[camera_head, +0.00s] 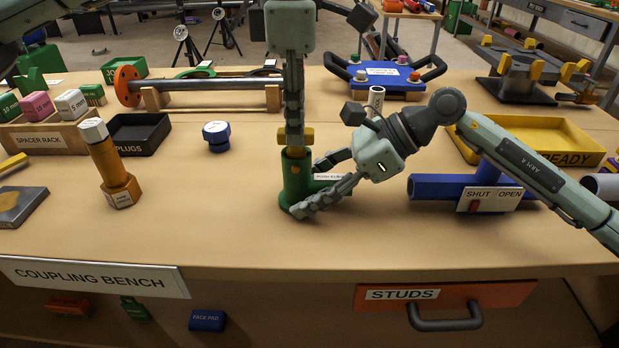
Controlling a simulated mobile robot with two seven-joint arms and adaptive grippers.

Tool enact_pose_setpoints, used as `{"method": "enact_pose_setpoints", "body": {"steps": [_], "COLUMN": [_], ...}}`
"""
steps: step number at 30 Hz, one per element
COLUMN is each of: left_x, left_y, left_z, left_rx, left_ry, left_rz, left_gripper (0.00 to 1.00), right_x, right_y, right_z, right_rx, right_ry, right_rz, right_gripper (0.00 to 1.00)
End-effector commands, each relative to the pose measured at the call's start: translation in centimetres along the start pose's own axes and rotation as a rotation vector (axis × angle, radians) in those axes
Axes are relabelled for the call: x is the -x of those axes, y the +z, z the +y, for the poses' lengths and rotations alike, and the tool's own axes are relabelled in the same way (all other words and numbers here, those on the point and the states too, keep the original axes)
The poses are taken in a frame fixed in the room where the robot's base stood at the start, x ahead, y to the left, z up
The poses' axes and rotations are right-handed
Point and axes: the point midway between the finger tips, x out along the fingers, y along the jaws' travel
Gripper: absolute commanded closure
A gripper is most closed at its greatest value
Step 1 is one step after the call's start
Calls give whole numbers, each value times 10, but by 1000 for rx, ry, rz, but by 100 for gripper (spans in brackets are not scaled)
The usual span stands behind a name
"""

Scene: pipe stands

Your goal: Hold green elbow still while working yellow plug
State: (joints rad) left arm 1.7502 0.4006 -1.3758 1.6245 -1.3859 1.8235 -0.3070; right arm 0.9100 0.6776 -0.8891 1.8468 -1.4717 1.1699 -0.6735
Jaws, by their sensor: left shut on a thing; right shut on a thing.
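The green elbow (296,180) stands upright on the bench in the middle, with a round foot and a short branch pointing right. The yellow plug (308,137) shows at the elbow's top mouth. My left gripper (294,135) comes straight down from above, shut on the yellow plug, its fingers partly covering it. My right gripper (305,187) reaches in low from the right, shut on the green elbow with a finger on either side of its lower part.
A blue plug (216,136) and an orange fitting with a white cap (108,165) stand to the left. A black PLUGS tray (139,146) lies behind. A blue pipe valve (440,187) and yellow READY tray (575,160) are right. The front bench area is clear.

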Motion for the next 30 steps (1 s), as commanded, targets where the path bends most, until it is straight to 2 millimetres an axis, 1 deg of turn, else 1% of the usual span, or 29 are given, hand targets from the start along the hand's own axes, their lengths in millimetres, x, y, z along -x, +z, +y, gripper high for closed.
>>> {"method": "enact_pose_setpoints", "body": {"steps": [19,30], "left_x": [15,36], "left_y": [0,0], "left_z": [0,0], "left_rx": [0,0], "left_ry": [2,2], "left_rz": [-2,-1], "left_gripper": [100,100], "right_x": [0,0], "right_y": [0,0], "right_z": [0,0], "right_rx": [0,0], "right_ry": [1,0], "right_rz": [0,0], "right_gripper": [80,80]}}
